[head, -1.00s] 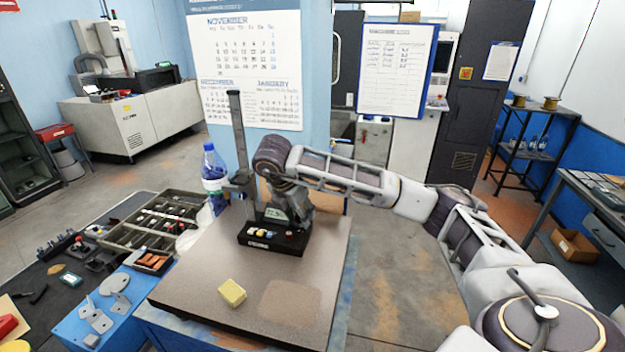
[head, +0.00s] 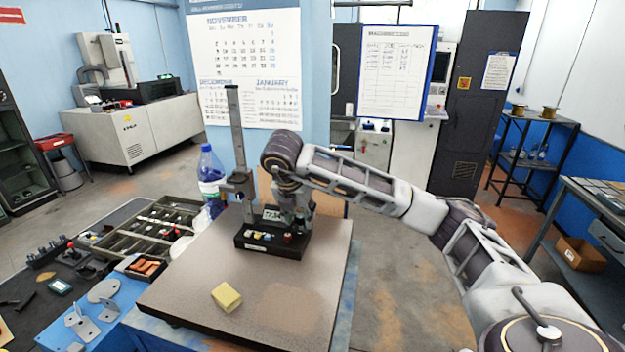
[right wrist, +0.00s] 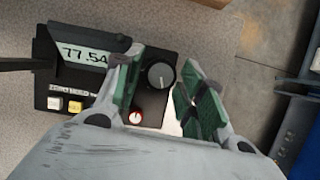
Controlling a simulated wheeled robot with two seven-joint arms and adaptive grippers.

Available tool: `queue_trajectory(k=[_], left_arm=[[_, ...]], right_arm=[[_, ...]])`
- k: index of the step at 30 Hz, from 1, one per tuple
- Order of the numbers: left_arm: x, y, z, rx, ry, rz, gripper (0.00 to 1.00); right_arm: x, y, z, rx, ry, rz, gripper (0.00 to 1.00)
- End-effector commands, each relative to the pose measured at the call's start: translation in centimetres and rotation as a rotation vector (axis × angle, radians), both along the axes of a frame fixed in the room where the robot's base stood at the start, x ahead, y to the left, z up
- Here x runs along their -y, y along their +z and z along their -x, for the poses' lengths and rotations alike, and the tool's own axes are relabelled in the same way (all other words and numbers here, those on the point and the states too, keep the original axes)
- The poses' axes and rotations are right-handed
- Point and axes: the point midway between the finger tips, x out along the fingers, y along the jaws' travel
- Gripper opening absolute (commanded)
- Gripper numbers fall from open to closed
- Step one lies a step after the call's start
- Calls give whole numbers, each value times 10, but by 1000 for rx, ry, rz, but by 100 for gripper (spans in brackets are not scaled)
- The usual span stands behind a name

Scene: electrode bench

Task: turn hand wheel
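The height gauge has a tall grey column (head: 236,130) and a dark base (head: 262,245) on the stone plate. In the right wrist view its display (right wrist: 85,55) reads about 77.54. A round dark hand wheel (right wrist: 160,75) with a pale mark stands at the right end of the base. My right gripper (right wrist: 163,72) is open over it, one green-padded finger on each side. A gap shows at the right finger; I cannot tell whether the left one touches. In the head view my right gripper (head: 289,212) hides the wheel. My left gripper is not in view.
A yellow block (head: 226,297) lies on the front of the stone plate (head: 185,285). A water bottle (head: 211,178) and a divided parts tray (head: 155,225) stand left of the gauge. The plate's right front is clear.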

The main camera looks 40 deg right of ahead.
Motion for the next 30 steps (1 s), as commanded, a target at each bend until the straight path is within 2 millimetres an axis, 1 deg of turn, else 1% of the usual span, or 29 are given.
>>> queue_trajectory(k=[1,15,22,30], left_arm=[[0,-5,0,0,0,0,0],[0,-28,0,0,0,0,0],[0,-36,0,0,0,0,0],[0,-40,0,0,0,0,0]], right_arm=[[0,-3,0,0,15,0,40],[1,-3,1,-1,196,0,40],[2,-2,2,-1,303,-1,40],[3,-1,3,-2,434,0,40]])
